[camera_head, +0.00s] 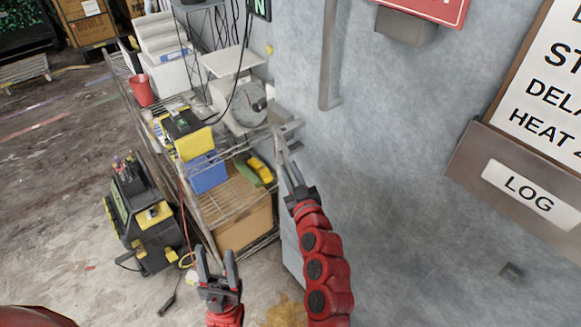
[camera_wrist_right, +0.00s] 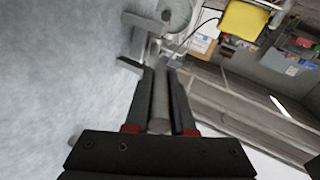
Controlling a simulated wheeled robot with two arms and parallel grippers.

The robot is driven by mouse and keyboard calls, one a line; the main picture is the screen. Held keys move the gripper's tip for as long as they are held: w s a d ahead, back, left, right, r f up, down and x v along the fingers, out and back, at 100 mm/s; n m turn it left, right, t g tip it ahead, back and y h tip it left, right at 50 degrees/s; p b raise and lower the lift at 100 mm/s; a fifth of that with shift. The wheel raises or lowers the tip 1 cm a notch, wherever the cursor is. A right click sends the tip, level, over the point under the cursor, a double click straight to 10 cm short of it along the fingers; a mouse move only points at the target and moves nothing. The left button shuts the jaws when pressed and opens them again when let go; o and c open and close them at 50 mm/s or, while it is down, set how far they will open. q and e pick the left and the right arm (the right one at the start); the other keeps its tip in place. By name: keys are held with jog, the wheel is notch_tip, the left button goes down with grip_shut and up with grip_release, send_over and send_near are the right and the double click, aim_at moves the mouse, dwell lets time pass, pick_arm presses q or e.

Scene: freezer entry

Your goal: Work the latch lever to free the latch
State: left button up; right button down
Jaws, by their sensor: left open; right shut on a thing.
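The latch lever (camera_head: 280,146) is a grey metal bar at the corner of the pale blue-grey wall, beside the wire shelf. My right gripper (camera_head: 291,172) reaches up to it in the head view. In the right wrist view its black fingers are shut on the lever (camera_wrist_right: 159,104), a grey rod lying lengthwise between them. My left gripper (camera_head: 214,256) is open and empty, low in front of the wire shelf and apart from the lever.
A wire shelf (camera_head: 228,204) with a scale (camera_head: 240,104), bins and a red cup (camera_head: 142,91) stands left of the wall. A black and yellow machine (camera_head: 142,215) stands on the floor. A LOG holder (camera_head: 524,190) is on the wall at right.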

jog(key=shift+s+a, duration=0.1)
jog(key=shift+a, duration=0.05)
jog(key=c, duration=1.1)
grip_release()
jog(key=o, duration=0.3)
jog(key=shift+o, duration=0.2)
